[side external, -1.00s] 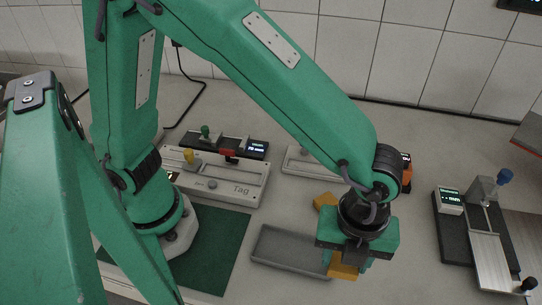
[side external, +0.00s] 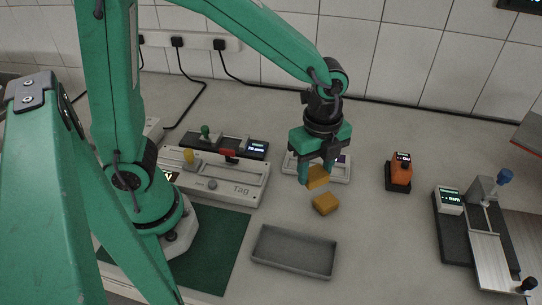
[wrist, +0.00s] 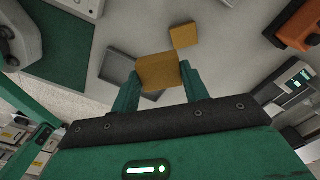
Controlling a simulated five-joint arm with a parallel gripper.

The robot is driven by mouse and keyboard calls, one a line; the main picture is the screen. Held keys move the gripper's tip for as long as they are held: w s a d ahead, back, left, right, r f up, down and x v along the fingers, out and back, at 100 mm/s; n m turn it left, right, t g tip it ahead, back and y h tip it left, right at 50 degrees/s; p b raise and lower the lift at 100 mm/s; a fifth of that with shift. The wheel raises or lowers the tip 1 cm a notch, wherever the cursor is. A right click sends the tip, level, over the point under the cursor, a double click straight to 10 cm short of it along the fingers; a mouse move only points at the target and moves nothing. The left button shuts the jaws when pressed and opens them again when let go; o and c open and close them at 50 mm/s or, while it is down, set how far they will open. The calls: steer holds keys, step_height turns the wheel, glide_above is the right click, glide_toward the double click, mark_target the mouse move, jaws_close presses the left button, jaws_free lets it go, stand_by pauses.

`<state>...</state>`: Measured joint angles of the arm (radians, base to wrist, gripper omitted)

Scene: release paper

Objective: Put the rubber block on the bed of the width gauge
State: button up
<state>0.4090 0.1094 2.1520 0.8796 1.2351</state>
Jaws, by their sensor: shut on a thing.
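My gripper (side external: 318,166) is shut on an orange-yellow rubber block (side external: 318,179) and holds it in the air above the bench. In the wrist view the held block (wrist: 157,72) sits between my two fingers (wrist: 160,88). A second orange-yellow block (side external: 325,204) lies on the bench just in front of it; it also shows in the wrist view (wrist: 183,36). A gauge with a small mm display and a pale metal bed (side external: 487,255) stands at the far right, well away from my gripper. Its bed looks bare.
An empty grey tray (side external: 268,257) lies in front of the blocks. An orange device (side external: 399,172) stands between my gripper and the gauge. A pale device (side external: 340,168) is partly hidden behind my gripper. The Tag device (side external: 232,190) and a green mat (side external: 222,240) are left.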

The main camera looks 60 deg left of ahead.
steer(key=s+a+n, duration=0.2)
steer(key=a+n, duration=0.3)
steer(key=a, duration=0.4)
steer(key=s+a+n, duration=0.2)
steer(key=a+n, duration=0.2)
steer(key=a, duration=0.6)
steer(key=shift+s+a+r+n, duration=0.2)
steer(key=shift+s+n, duration=0.1)
steer(key=shift+n, duration=0.1)
glide_above(232, 144)
step_height(232, 144, down, 7)
steer(key=shift+f, duration=0.1)
steer(key=shift+f, duration=1.95)
steer(key=shift+f, duration=0.15)
